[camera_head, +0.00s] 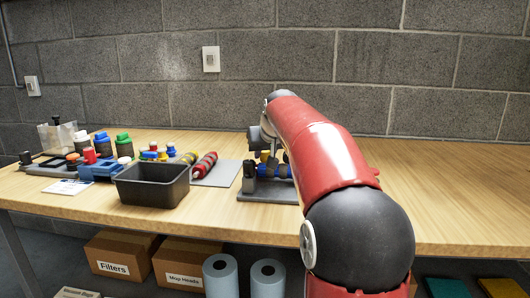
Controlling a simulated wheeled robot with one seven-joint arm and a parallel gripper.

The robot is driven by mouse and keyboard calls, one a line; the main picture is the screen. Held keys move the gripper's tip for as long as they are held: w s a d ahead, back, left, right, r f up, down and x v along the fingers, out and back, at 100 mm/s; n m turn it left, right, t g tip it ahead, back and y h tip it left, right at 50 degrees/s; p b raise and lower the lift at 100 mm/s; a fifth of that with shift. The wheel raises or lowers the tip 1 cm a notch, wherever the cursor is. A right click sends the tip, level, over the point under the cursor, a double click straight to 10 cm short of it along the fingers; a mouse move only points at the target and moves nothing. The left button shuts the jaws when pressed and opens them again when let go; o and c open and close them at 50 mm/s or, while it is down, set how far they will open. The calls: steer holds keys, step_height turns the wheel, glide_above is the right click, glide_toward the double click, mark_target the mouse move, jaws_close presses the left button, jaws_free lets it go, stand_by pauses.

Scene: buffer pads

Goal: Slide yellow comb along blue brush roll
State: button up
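The blue brush roll (283,171) lies in a dark grey stand (255,196) on the table, just left of my red arm. My arm hides its right part. A small yellow piece, apparently the yellow comb (265,156), shows at the roll's upper left, under my grey wrist. I cannot tell whether it touches the roll. My gripper (268,150) points down over the stand at the yellow piece. Its fingers are too small and too covered to tell whether they are shut on it.
A black bin (152,184) stands at the left front. Bottles with coloured caps (103,145) and a blue holder (98,170) stand farther left. The table's right side is clear.

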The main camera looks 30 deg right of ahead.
jaws_close()
steer(key=s+d, duration=0.2)
steer(key=d, duration=0.1)
steer(key=s+d, duration=0.2)
steer(key=d, duration=0.1)
steer(key=s+d+b, duration=0.1)
steer(key=s+d, duration=0.1)
steer(key=d, duration=0.1)
steer(key=shift+a, duration=0.1)
steer(key=o, duration=0.9)
jaws_free()
steer(key=shift+c, duration=0.2)
steer(key=v, duration=0.7)
steer(key=shift+s+r, duration=0.25)
